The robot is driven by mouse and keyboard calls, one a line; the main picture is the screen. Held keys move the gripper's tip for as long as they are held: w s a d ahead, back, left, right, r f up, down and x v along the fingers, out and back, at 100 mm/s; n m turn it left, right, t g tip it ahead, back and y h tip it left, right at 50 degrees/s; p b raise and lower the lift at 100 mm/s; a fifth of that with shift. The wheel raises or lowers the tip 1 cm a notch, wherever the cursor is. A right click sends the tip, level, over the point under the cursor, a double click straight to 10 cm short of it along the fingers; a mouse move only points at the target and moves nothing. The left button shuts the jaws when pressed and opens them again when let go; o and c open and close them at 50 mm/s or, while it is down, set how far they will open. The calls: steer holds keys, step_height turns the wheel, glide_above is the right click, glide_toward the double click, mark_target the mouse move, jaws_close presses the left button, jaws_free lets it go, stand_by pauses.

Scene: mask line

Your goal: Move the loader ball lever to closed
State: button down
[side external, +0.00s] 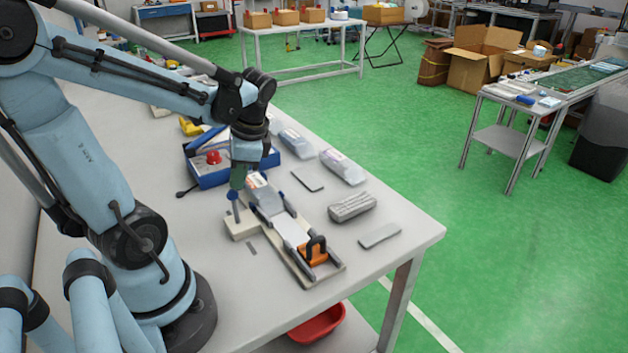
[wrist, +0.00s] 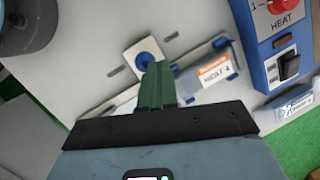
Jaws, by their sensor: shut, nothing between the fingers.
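The loader ball lever has a blue ball (side external: 233,196) on a thin shaft. It stands nearly upright on a cream block (side external: 240,228) at the left of the loader's long base (side external: 301,278). In the wrist view the ball (wrist: 143,58) is seen from above. My gripper (side external: 238,184), with green fingers, is shut and empty just above and beside the ball. In the wrist view my fingertips (wrist: 158,68) overlap the ball's right edge. I cannot tell whether they touch it. A labelled pack (wrist: 211,78) lies at the loader's far end.
A blue heater box (side external: 207,178) with a red knob stands behind the loader. An orange clamp (side external: 313,252) with a black handle is at the loader's near end. Clear packs (side external: 342,166) and a grey bundle (side external: 352,206) lie to the right. The table's front right is mostly clear.

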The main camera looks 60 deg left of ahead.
steer(key=d+y, duration=0.1)
steer(key=d, duration=0.1)
steer(key=shift+d, duration=0.3)
steer(key=shift+a+f, duration=0.1)
steer(key=shift+a+f, duration=0.35)
steer(key=shift+a, duration=0.3)
steer(key=shift+w, duration=0.1)
